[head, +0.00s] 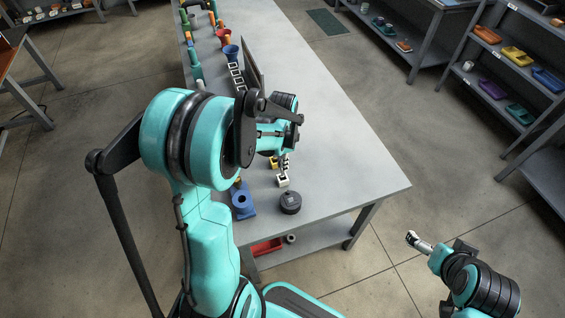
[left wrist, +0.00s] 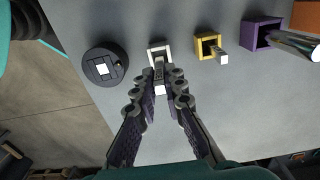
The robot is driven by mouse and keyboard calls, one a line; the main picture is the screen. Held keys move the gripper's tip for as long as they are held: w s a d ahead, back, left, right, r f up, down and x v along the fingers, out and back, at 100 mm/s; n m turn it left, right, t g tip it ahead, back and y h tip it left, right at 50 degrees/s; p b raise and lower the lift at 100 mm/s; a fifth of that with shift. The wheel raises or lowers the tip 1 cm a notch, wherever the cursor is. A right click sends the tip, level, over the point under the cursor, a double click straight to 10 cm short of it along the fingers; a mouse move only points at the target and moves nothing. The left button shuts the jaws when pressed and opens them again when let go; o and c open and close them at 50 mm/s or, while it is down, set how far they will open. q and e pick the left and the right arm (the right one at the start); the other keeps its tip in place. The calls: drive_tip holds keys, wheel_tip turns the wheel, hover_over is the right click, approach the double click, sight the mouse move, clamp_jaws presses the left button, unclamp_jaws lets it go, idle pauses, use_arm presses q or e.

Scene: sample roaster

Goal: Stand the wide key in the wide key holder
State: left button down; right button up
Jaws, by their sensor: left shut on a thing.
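In the left wrist view my left gripper (left wrist: 162,78) is shut on a slim grey key (left wrist: 159,70) with a white end block. The key lies between the fingertips, and its far end reaches to the opening of a small white square box (left wrist: 160,48); I cannot tell whether it is inside or just over it. A dark round holder (left wrist: 96,77) with a pale square in its top stands left of the box. In the head view the left gripper (head: 284,163) is over the table's near end, behind the white box (head: 283,181) and dark holder (head: 291,208). My right gripper (head: 414,239) hangs off the table; its fingers are unclear.
A yellow box (left wrist: 206,40) with a white-ended key and a purple box (left wrist: 252,37) beside a silver rod (left wrist: 297,39) stand to the right. A blue block (head: 242,213) lies at the table's near left edge. The table's right side (head: 340,150) is clear.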

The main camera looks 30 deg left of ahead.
sight(282, 176)
use_arm(q)
drive_tip(key=shift+f, duration=0.2)
drive_tip(key=shift+f+b, duration=1.75)
drive_tip(key=shift+f, duration=0.1)
drive_tip(key=c, duration=1.5)
unclamp_jaws()
wheel_tip(282, 176, up, 12)
drive_tip(key=shift+r, duration=0.1)
